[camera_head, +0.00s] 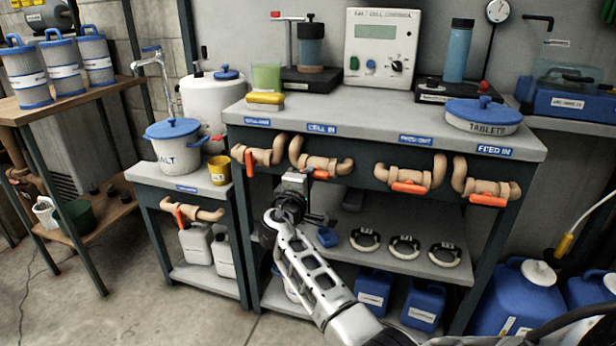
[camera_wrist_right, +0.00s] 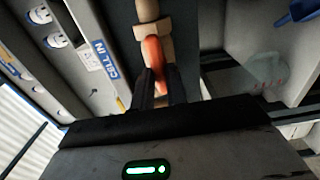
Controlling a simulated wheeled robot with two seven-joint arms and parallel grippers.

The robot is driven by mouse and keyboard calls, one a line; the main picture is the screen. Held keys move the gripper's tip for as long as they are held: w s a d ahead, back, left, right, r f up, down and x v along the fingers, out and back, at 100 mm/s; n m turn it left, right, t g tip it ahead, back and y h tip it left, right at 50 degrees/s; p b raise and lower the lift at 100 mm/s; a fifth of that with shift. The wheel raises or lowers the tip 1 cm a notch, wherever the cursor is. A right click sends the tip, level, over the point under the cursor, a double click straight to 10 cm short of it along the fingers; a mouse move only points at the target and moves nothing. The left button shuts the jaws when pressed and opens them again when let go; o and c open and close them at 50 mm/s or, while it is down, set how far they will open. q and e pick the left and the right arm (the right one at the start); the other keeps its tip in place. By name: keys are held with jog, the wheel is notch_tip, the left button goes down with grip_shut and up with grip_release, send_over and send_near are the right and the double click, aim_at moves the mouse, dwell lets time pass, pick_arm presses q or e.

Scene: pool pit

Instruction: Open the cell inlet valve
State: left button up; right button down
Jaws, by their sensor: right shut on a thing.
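The cell inlet valve is a tan pipe fitting (camera_head: 322,160) under the bench edge, below the blue "CELL IN" label (camera_head: 322,129). Its orange handle (camera_head: 321,174) shows just above my right gripper (camera_head: 310,177), which reaches up from below. In the right wrist view the orange handle (camera_wrist_right: 153,50) lies between the two dark fingers of my right gripper (camera_wrist_right: 158,73), shut on it. The "CELL IN" label (camera_wrist_right: 107,58) is left of it there. The fingers hide part of the handle. My left gripper is not in view.
Similar valves with orange handles hang left (camera_head: 249,160) and right (camera_head: 409,187) of this one, and another (camera_head: 487,198) is under "FEED IN". The lower shelf (camera_head: 345,248) holds several ring-shaped parts. A control box (camera_head: 382,50) stands on the bench top.

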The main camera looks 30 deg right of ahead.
dwell(0.3)
jog(key=c, duration=1.4)
grip_release()
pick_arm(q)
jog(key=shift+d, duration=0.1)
